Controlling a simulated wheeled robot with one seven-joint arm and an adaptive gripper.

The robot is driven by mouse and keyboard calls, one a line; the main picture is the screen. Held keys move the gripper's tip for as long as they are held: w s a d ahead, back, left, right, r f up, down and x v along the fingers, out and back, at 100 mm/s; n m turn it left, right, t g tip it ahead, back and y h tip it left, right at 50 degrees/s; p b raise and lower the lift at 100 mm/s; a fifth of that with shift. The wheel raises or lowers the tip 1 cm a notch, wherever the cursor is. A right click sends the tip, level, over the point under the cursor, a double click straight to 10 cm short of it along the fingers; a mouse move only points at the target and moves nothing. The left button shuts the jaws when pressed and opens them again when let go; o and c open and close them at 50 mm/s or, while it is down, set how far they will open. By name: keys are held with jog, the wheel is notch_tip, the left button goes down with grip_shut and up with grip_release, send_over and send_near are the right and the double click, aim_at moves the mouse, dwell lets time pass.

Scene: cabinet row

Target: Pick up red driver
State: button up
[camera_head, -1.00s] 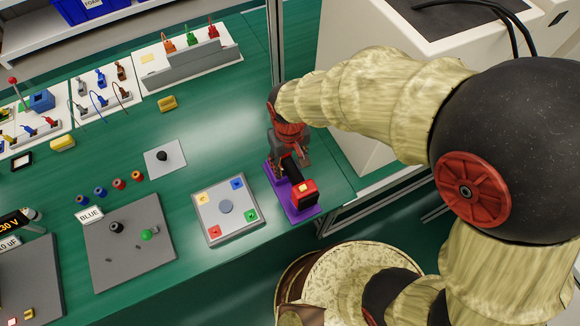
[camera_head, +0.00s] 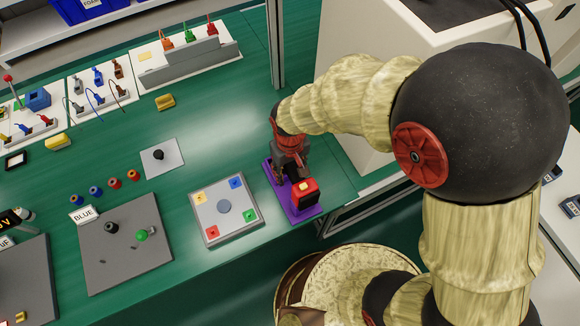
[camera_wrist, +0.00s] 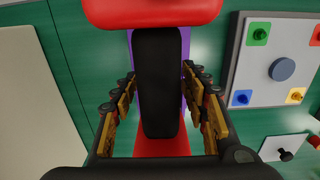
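The red driver (camera_head: 305,192) has red ends and a black handle, and it rests on a purple stand (camera_head: 283,195) near the table's right end. My gripper (camera_head: 290,165) is over it in the head view and hides most of the handle. In the wrist view the black handle (camera_wrist: 158,85) lies between the two fingers of my gripper (camera_wrist: 160,90), with a red part (camera_wrist: 150,10) at the top and another red part at the bottom. The fingers are open, with a gap visible on each side of the handle.
A grey board with coloured corner squares (camera_head: 224,222) sits just left of the stand. A grey plate (camera_head: 125,245) with knobs lies farther left. A pale machine cabinet (camera_head: 375,75) stands to the right. Bare green table (camera_head: 215,115) lies behind the stand.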

aim_at(289, 166)
jog(key=c, duration=1)
jog(key=shift+r, duration=0.1)
grip_shut()
jog(key=shift+w+r, duration=0.1)
jog(key=shift+r, duration=0.15)
jog(key=r, duration=0.1)
jog(key=r+p, duration=0.2)
jog(key=shift+s+a+r, duration=0.1)
jog(key=shift+s+r, duration=0.15)
jog(key=s+a+r+p, duration=0.1)
jog(key=s+r, duration=0.3)
jog(key=s, duration=0.2)
jog(key=s+r+p, duration=0.2)
jog(key=s+r, duration=0.3)
jog(key=s, duration=0.2)
jog(key=shift+s+a+p, duration=0.25)
jog(key=shift+a+p, duration=0.05)
jog(key=shift+a, duration=0.1)
